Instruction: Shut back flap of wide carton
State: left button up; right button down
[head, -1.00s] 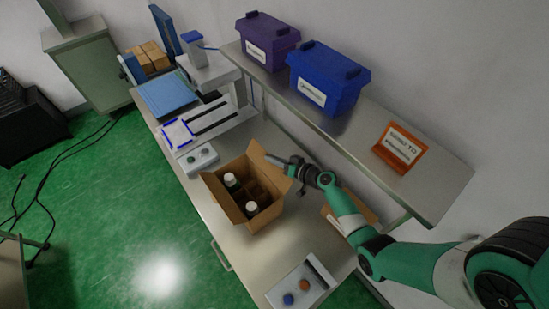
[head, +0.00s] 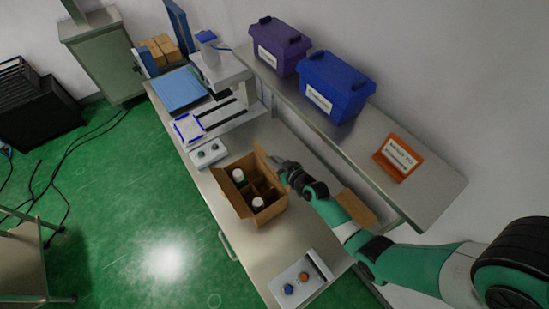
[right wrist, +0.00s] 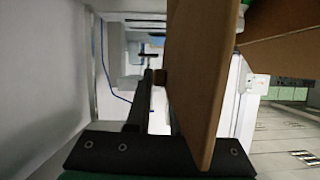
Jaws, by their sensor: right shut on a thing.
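The open brown carton (head: 246,210) stands on the bench with two white-capped bottles (head: 258,203) among its dividers. Its back flap (head: 264,164), on the wall side, stands up. My right gripper (head: 278,166) is at this flap's upper edge, shut on it. In the right wrist view the flap (right wrist: 203,80) is a large brown panel seen nearly edge-on. One black finger (right wrist: 138,112) shows left of the panel; the other finger is hidden behind it. My left gripper is not in view.
A shelf (head: 330,140) with purple (head: 277,48) and blue (head: 333,88) bins and an orange sign (head: 398,157) overhangs the bench behind the carton. A flat cardboard piece (head: 357,207) lies under the shelf.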

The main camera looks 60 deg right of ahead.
jog(key=c, duration=0.8)
grip_release()
jog(key=shift+c, duration=0.2)
